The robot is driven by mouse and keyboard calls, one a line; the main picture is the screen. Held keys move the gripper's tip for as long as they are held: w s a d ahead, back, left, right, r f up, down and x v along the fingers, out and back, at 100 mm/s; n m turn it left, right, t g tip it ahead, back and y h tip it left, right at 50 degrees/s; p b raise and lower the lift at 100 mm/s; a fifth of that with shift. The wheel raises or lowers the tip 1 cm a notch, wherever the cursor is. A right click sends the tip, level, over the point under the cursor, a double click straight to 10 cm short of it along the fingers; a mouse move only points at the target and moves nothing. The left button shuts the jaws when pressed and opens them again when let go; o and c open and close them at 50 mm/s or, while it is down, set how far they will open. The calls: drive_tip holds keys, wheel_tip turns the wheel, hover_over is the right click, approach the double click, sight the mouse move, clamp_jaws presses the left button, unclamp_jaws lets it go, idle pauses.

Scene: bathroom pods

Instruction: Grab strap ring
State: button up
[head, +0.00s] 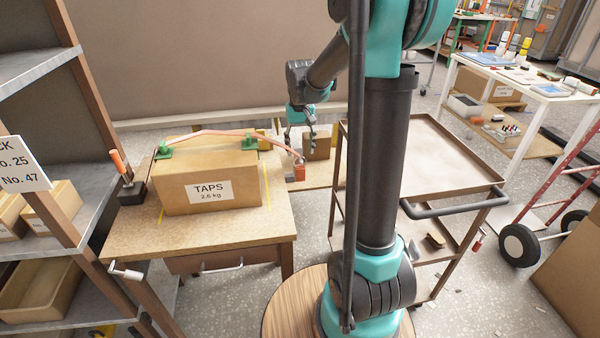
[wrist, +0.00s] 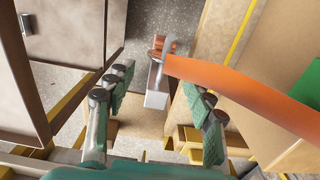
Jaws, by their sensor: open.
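An orange strap (head: 230,133) runs over the cardboard box marked TAPS (head: 208,184) and hangs off its right side. In the wrist view the strap (wrist: 235,85) comes in from the right and ends at a thin grey ring (wrist: 166,52), with a pale block below it. The ring is small in the head view, near a red block (head: 300,173). My gripper (head: 312,142) is beyond the box's right side. In the wrist view its fingers (wrist: 158,98) are wide apart, with the strap end between and beyond them. Nothing is held.
Green corner pieces (head: 164,152) sit on the box's top edges. The box stands on a wooden table (head: 200,235) with an orange-handled tool (head: 122,167) at its left. A brown cart (head: 430,150) stands to the right, and a smaller box (head: 318,146) lies behind my gripper.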

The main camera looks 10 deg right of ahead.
sight(300, 165)
drive_tip(key=shift+s+a+f, duration=0.1)
drive_tip(key=shift+s+f, duration=0.1)
drive_tip(key=shift+f, duration=1.75)
drive_tip(key=shift+s+a+f, duration=0.1)
drive_tip(key=shift+s+f, duration=0.1)
drive_tip(key=shift+f, duration=1.75)
drive_tip(key=c, duration=1)
drive_tip(key=shift+c, duration=0.2)
